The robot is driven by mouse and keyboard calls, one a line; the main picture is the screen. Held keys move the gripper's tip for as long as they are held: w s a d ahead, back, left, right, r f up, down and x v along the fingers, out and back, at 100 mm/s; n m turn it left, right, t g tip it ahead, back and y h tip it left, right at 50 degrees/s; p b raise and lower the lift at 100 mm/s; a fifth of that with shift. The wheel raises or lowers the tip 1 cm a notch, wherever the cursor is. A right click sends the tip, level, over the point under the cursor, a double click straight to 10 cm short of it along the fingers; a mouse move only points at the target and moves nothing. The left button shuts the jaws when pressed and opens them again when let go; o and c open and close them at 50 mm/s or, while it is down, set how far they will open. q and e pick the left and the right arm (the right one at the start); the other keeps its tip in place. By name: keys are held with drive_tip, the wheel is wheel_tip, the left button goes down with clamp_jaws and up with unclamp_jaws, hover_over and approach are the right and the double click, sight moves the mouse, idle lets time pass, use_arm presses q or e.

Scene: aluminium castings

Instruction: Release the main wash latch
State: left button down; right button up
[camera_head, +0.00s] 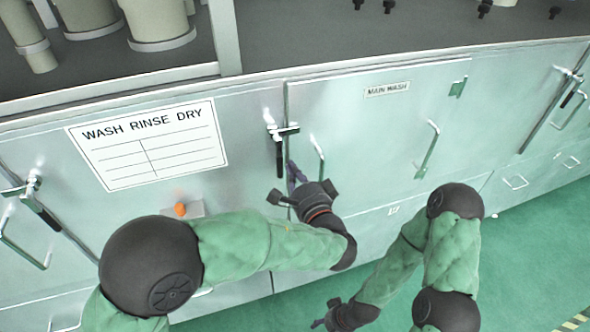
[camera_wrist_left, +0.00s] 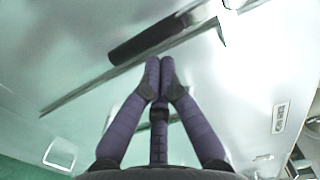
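The main wash door (camera_head: 375,135) is a closed grey metal panel with a "MAIN WASH" label (camera_head: 387,89). Its latch (camera_head: 281,133) is at the door's left edge, with a black handle hanging down. In the left wrist view the black handle (camera_wrist_left: 153,41) lies slanted just beyond my fingertips. My left gripper (camera_head: 293,170) is just below and right of the handle's lower end. In the left wrist view its purple fingers (camera_wrist_left: 160,72) are together with nothing seen between them; contact with the handle is unclear. My right gripper (camera_head: 320,322) is low, its fingers too small to read.
A bar handle (camera_head: 319,158) stands out from the door right of the latch, close to my left gripper. A "WASH RINSE DRY" board (camera_head: 148,143) and an orange button (camera_head: 181,209) are to the left. More latches (camera_head: 570,88) flank the doors. Green floor (camera_head: 535,245) is clear at right.

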use_arm(q)
drive_tip(key=shift+s+a+f+m, duration=0.1)
drive_tip(key=shift+s+a+m, duration=0.1)
drive_tip(key=shift+a+m, duration=0.35)
drive_tip(key=shift+s+a+m, duration=0.25)
drive_tip(key=shift+a+m, duration=0.4)
drive_tip(key=shift+m, duration=0.5)
drive_tip(key=s+a+r+m+p, duration=0.2)
drive_tip(key=a+r+m+p, duration=0.3)
drive_tip(key=m, duration=0.8)
drive_tip(key=a+p, duration=0.2)
drive_tip(key=shift+a+r+m+t+h, duration=0.15)
drive_tip(key=shift+a+m+t+h, duration=0.15)
drive_tip(key=shift+t, duration=0.1)
drive_tip(key=shift+s, duration=0.15)
